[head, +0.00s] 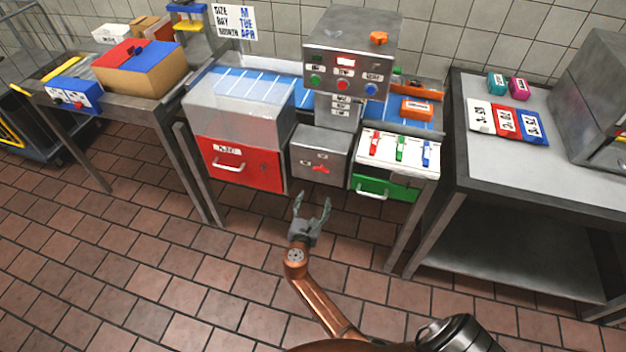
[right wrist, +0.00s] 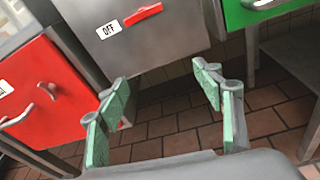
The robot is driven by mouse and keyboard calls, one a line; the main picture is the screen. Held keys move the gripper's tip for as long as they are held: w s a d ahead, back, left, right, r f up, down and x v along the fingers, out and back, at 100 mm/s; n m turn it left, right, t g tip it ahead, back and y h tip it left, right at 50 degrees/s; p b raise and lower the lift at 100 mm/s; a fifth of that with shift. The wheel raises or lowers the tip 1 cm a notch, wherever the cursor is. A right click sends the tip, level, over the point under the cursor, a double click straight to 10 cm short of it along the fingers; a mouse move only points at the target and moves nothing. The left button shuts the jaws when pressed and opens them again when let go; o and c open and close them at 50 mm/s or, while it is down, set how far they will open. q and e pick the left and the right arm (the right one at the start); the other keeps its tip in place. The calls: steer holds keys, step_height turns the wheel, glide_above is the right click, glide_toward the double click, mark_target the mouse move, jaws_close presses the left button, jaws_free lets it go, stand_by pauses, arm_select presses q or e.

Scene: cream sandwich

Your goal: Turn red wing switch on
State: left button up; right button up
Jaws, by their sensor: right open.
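The red wing switch (head: 321,169) is on the front of a grey metal box (head: 306,143) at the middle of the machine. In the right wrist view the switch (right wrist: 143,14) is a red bar, slightly tilted, near the top edge, beside a white label (right wrist: 109,29) reading OFF. My right gripper (head: 312,203) is open and empty, below and in front of the box, apart from the switch. Its two green-padded fingers (right wrist: 162,86) are spread in the right wrist view, with the switch beyond and above them. My left gripper is not in view.
A red drawer front (head: 240,168) with a handle is left of the box, and a green drawer (head: 385,187) with a handle is right. Small red, green and blue switches (head: 400,149) sit above the green drawer. The tiled floor (head: 200,290) in front is clear.

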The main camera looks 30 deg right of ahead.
steer(key=h+b, duration=0.1)
steer(key=h, duration=0.1)
glide_toward(320, 172)
steer(key=d, duration=0.2)
steer(key=shift+n, duration=0.5)
steer(key=x, duration=0.2)
steer(key=b+x, duration=0.1)
steer(key=x, duration=0.3)
steer(key=shift+w+a+b, duration=0.2)
steer(key=shift+w+b, duration=0.1)
steer(key=shift+w, duration=0.2)
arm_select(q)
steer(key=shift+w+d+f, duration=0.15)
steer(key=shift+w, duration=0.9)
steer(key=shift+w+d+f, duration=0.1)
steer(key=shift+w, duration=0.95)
arm_select(e)
steer(key=shift+w+d+r, duration=0.1)
steer(key=shift+w+d, duration=0.3)
steer(key=shift+d, duration=0.05)
steer(key=shift+c, duration=0.5)
steer(key=c, duration=1.1)
steer(key=shift+o, duration=0.2)
